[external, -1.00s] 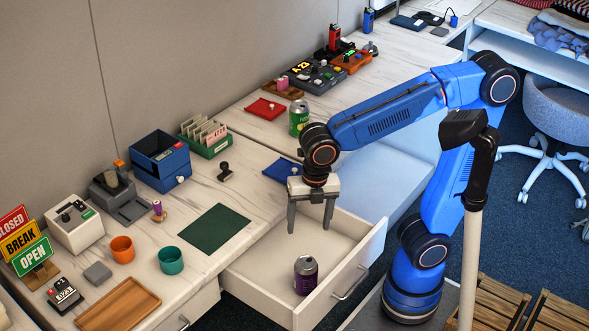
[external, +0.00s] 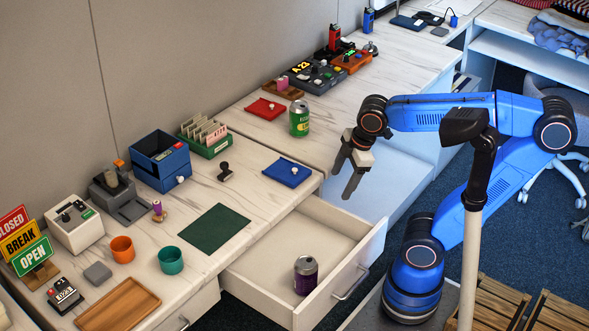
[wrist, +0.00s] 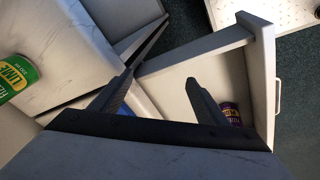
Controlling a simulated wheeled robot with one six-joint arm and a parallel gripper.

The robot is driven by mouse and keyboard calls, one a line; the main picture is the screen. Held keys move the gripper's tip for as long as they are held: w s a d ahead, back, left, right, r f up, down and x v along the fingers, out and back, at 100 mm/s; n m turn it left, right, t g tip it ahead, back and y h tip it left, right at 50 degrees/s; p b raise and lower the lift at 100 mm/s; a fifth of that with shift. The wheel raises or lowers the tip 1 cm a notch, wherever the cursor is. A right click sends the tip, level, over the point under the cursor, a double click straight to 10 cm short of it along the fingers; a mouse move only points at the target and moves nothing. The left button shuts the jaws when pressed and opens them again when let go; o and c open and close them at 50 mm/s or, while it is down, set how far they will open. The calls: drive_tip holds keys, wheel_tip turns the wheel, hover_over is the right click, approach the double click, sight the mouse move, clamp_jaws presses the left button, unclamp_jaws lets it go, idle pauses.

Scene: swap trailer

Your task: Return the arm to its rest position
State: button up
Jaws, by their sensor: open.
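My gripper (external: 348,178) is open and empty, in the air above the back end of the open drawer (external: 265,262). In the wrist view my gripper (wrist: 158,95) shows two spread fingers with nothing between them. A dark purple can (external: 305,276) stands upright in the drawer, apart from the gripper. The can also shows in the wrist view (wrist: 231,114), partly hidden by a finger.
A green can (external: 299,118) stands on the counter left of my gripper. A blue pad (external: 287,173) lies near the counter edge. The counter holds cups, a tray and small devices. Wooden crates (external: 500,305) and a chair (external: 560,95) stand on the right.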

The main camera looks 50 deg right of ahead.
drive_tip(key=s+d+f+m+t+h, duration=0.1)
drive_tip(key=s+d+f+m, duration=0.1)
drive_tip(key=d+m, duration=0.7)
drive_tip(key=shift+s+d+m+t, duration=0.15)
drive_tip(key=shift+s+m+t, duration=0.15)
drive_tip(key=shift+s+m, duration=0.6)
